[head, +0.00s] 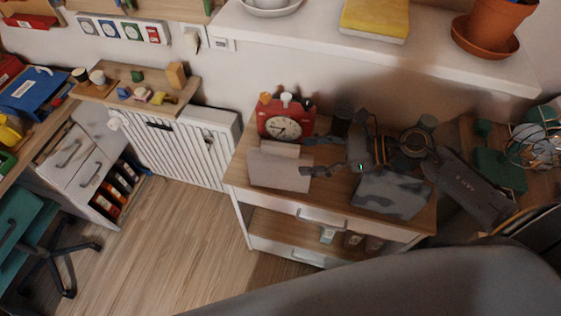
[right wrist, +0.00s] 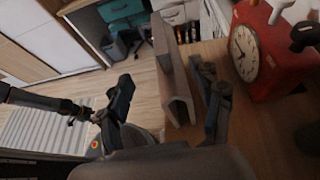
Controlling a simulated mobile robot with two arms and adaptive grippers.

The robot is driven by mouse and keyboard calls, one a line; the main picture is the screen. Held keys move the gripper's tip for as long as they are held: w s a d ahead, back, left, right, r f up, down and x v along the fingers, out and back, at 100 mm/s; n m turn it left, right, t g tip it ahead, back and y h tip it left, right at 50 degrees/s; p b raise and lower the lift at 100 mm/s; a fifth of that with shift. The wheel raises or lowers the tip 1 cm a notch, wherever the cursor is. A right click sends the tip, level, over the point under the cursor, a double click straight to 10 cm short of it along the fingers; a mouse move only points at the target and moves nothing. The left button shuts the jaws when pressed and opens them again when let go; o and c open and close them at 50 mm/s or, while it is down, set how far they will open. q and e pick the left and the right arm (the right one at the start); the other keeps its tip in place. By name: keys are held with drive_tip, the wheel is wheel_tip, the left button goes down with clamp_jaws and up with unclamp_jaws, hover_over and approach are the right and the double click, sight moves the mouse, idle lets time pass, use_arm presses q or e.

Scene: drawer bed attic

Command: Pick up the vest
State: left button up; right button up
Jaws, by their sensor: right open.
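No item is plainly a vest. The likeliest pieces are a pale grey-beige folded piece (head: 278,170) at the dresser's left end and a grey camouflage-patterned piece (head: 392,194) at its front right. My right gripper (head: 309,157) is open at the pale piece's right side, its arm coming in from the right. In the right wrist view, the pale folded piece (right wrist: 174,85) shows between the spread fingers (right wrist: 168,98), nearer the right finger. I cannot tell whether they touch it. My left gripper cannot be made out.
A red clock (head: 286,118) stands just behind the pale piece, close to my right gripper. A dark cup (head: 342,121) stands on the wooden dresser top (head: 240,168). A white shelf (head: 290,35) overhangs behind. The wooden floor (head: 165,235) to the left is clear.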

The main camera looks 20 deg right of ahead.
sight(280, 154)
drive_tip(key=x, duration=0.3)
drive_tip(key=shift+w+r, duration=0.1)
drive_tip(key=shift+w+a+p, duration=0.15)
drive_tip(key=shift+p, duration=0.35)
drive_tip(key=p+x, duration=0.1)
drive_tip(key=x, duration=0.3)
drive_tip(key=shift+w+a+p, duration=0.15)
drive_tip(key=shift+w+p, duration=0.25)
drive_tip(key=shift+w, duration=0.1)
drive_tip(key=shift+s, duration=0.1)
drive_tip(key=c, duration=0.3)
clamp_jaws()
